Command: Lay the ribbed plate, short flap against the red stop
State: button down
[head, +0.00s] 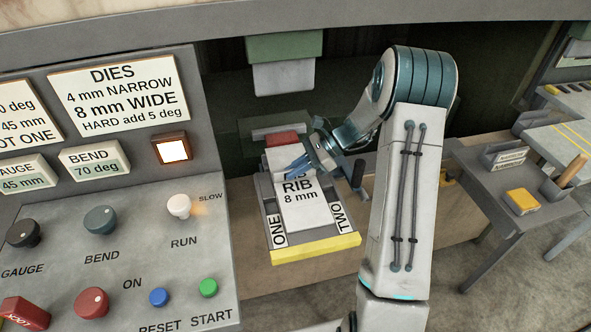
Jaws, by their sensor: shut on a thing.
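The ribbed plate (306,213) is a white sheet marked "RIB 8 mm". It lies on or just above the grey bed between the strips marked ONE (278,231) and TWO (338,216). The red stop (283,139) is at the bed's far end, just behind the plate's far edge. My gripper (292,165) is shut on the plate near its far part and hides some of its lettering. I cannot tell whether the short flap touches the stop.
A press head (283,77) hangs above the bed's far end. A yellow bar (315,248) edges the bed's front. A control panel (130,250) with knobs stands at left. A side bench (535,200) at right holds a yellow block (522,201).

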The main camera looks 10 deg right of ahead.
jog(key=shift+w+r, duration=0.1)
jog(key=shift+w, duration=0.1)
jog(key=c, duration=0.9)
grip_release()
jog(key=shift+c, duration=0.2)
jog(key=shift+r+p, duration=1.9)
jog(key=shift+r, duration=0.55)
